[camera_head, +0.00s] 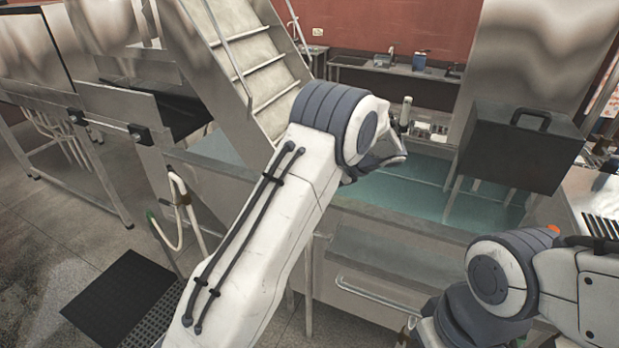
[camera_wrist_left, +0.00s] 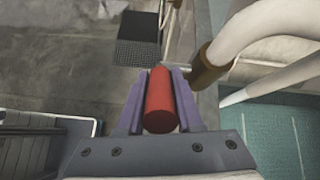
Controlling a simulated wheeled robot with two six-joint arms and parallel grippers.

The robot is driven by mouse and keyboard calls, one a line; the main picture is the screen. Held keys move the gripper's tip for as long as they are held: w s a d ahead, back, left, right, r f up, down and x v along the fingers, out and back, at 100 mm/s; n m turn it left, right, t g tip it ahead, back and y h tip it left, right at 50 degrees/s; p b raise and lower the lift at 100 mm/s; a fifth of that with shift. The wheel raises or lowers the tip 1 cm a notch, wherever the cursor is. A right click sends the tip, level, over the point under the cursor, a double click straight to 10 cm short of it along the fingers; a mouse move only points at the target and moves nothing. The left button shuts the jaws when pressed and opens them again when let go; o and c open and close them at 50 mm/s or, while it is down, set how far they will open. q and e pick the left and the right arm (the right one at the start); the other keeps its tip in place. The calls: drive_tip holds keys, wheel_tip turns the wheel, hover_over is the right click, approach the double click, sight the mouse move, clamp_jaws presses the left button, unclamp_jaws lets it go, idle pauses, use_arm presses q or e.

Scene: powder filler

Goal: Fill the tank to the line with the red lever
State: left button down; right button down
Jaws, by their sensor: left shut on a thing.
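The red lever (camera_wrist_left: 160,102) is a short red cylinder in the left wrist view. My left gripper (camera_wrist_left: 161,76) is shut on it, with a purple finger on each side. In the head view my left arm crosses the middle; its fingers and the lever are hidden there. The tank (camera_head: 375,238) is a long metal trough holding teal liquid (camera_head: 400,190), which also shows in the left wrist view (camera_wrist_left: 277,130). I cannot make out a fill line for certain. My right arm is at the lower right, and its gripper is not in view.
A white pipe with a brown collar (camera_wrist_left: 205,70) is close to the right of my left gripper. A metal stair (camera_head: 255,75) stands behind the tank. A dark box (camera_head: 520,150) stands over its right part. A black mat (camera_head: 122,297) lies on the floor at left.

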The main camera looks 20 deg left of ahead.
use_arm(q)
drive_tip(key=shift+r, duration=0.15)
idle(0.3)
drive_tip(key=c, duration=0.6)
unclamp_jaws()
drive_tip(key=shift+b+v, duration=1.35)
drive_tip(key=shift+v, duration=3.85)
drive_tip(key=shift+a+r, duration=0.1)
